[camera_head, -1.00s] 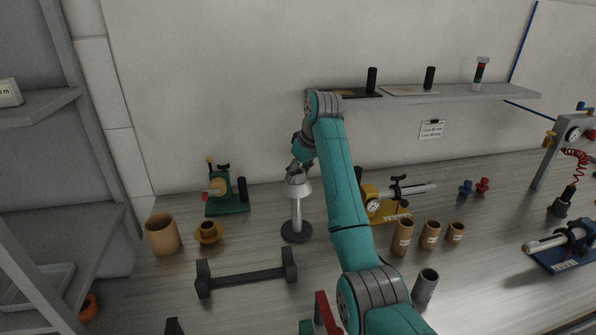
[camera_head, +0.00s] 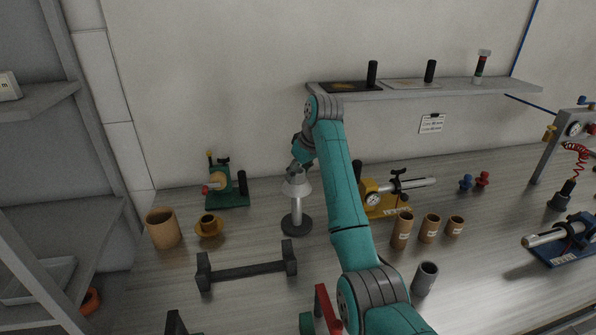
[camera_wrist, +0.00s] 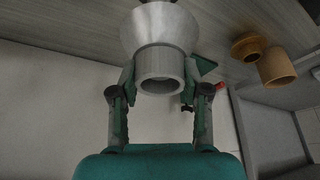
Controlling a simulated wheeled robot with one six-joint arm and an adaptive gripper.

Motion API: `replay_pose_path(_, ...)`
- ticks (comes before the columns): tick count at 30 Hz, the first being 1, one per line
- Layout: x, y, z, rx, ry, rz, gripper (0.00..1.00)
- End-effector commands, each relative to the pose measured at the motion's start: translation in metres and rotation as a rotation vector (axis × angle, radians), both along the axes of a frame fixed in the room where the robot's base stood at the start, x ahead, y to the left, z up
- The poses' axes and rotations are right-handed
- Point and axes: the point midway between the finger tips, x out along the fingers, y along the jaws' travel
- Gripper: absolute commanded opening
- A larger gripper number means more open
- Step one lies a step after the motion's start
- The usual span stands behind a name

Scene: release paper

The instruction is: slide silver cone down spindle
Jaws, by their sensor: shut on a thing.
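The silver cone (camera_head: 297,188) sits at the top of the upright silver spindle (camera_head: 296,210), wide rim down. The spindle stands on a dark round base (camera_head: 297,227) on the bench. My gripper (camera_head: 295,173) is above the cone and shut on its neck. In the wrist view the silver cone (camera_wrist: 158,28) flares away from me, and my gripper's fingers (camera_wrist: 160,78) press both sides of its ring-shaped neck. The open bore of the neck faces the camera. The spindle is hidden in the wrist view.
A green fixture (camera_head: 228,189) and brown cups (camera_head: 162,229) stand left of the spindle. A yellow gauge fixture (camera_head: 383,205) is to the right, partly behind my arm. A dark low stand (camera_head: 246,269) lies in front. A wall shelf (camera_head: 430,92) is above right.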

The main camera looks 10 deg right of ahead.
Motion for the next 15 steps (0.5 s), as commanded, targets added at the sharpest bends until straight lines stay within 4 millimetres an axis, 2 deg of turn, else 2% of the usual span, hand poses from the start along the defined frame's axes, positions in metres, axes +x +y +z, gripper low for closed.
replay_pose_path(15, 0.0, 0.0, -0.011, 0.0, 0.001, 0.0, 0.06)
